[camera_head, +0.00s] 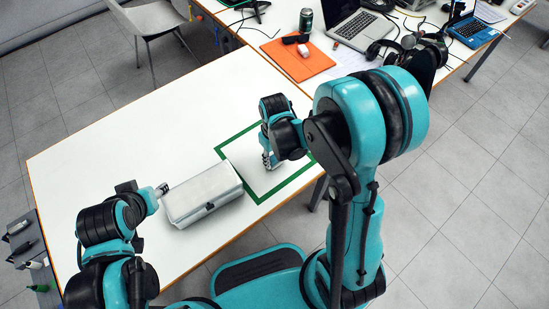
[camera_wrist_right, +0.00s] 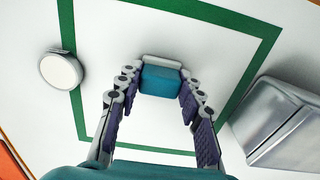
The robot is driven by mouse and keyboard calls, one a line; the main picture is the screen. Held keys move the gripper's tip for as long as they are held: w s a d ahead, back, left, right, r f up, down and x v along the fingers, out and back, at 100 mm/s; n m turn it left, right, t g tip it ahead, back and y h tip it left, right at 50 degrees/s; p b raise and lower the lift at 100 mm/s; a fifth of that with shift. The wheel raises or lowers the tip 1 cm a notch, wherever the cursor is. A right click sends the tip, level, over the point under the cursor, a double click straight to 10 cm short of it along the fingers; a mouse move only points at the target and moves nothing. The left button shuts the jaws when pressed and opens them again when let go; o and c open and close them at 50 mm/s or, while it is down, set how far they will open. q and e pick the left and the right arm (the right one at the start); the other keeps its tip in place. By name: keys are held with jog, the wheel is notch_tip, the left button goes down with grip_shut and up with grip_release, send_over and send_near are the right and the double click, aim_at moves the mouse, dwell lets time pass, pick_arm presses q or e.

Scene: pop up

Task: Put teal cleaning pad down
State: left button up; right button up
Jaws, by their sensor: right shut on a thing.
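The teal cleaning pad (camera_wrist_right: 161,81), with a pale edge, sits between the fingertips of my right gripper (camera_wrist_right: 158,88) in the right wrist view. The gripper is shut on it, over the white area inside the green square outline (camera_wrist_right: 230,24). I cannot tell whether the pad touches the table. In the head view my right gripper (camera_head: 270,158) points down inside the outline (camera_head: 287,185), and the pad is not clearly visible there. My left gripper (camera_head: 162,189) is beside the left end of the silver case; its opening is too small to tell.
The closed silver case (camera_head: 203,194) stands left of the outline and also shows in the right wrist view (camera_wrist_right: 283,120). A round white object (camera_wrist_right: 61,70) lies on the outline's edge. An orange mat (camera_head: 290,68), laptop (camera_head: 352,27) and can (camera_head: 305,20) are behind. The white table (camera_head: 120,140) is clear at far left.

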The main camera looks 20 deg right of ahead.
jog(key=shift+f, duration=0.25)
jog(key=o, duration=1.1)
jog(key=shift+r, duration=0.1)
jog(key=shift+r, duration=0.35)
notch_tip(320, 180, up, 12)
jog(key=p, duration=0.5)
jog(key=s+r+m+t, duration=0.3)
jog(key=s+r+t, duration=0.4)
jog(key=r, duration=0.3)
jog(key=shift+s+d+m, duration=0.3)
jog(key=shift+s+d, duration=0.15)
jog(key=shift+s, duration=0.15)
